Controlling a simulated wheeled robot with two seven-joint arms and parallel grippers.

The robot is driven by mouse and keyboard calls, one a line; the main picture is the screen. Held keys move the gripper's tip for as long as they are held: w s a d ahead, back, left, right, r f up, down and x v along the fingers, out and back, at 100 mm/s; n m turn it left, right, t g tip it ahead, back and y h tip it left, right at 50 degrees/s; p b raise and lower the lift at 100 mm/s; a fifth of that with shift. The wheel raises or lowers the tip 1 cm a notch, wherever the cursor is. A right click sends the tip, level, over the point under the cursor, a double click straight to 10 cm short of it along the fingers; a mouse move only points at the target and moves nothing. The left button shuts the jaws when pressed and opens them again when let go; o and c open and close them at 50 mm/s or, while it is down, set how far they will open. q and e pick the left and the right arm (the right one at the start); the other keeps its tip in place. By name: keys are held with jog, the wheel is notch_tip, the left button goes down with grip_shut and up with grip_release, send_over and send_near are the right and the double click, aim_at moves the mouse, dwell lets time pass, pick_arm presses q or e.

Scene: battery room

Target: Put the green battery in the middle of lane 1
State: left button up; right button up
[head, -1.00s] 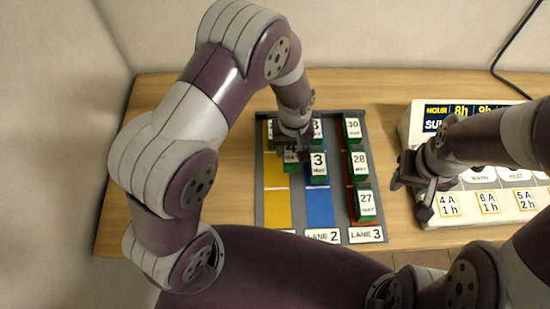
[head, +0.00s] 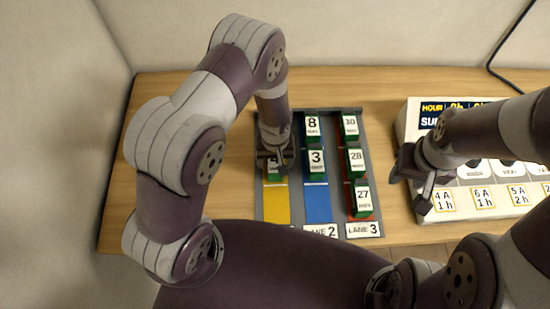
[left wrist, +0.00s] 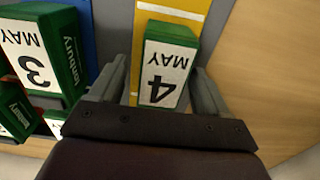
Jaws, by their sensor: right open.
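The green battery (head: 274,174), labelled 4 MAY, is upright over the middle section of yellow lane 1 (head: 276,206). It lines up roughly with battery 3 in lane 2. My left gripper (head: 273,160) is around it from above. In the left wrist view the battery (left wrist: 167,72) is between the fingers, with a gap at the left finger and the right finger close beside it. The gripper looks open. Whether the battery rests fully on the lane is hard to tell. My right gripper (head: 408,188) is open and empty by the white panel.
Batteries 3 (head: 316,161) and 8 (head: 312,126) stand in blue lane 2. Lane 3 holds batteries 30 (head: 349,127), 28 (head: 355,161) and 27 (head: 361,199). My left arm hides the back of lane 1. The front of lane 1 is clear.

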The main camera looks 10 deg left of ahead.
pick_arm(q)
jog(key=shift+r, duration=0.1)
notch_tip(320, 180, up, 12)
jog(key=b, duration=0.2)
jog(key=s+a+r+m+t, duration=0.1)
jog(key=s+a+r+m, duration=0.2)
jog(key=s+a+r, duration=0.4)
jog(key=shift+s+a+r, duration=0.2)
jog(key=shift+s+r, duration=0.15)
jog(key=shift+s, duration=0.35)
jog(key=shift+s, duration=0.15)
dwell(0.5)
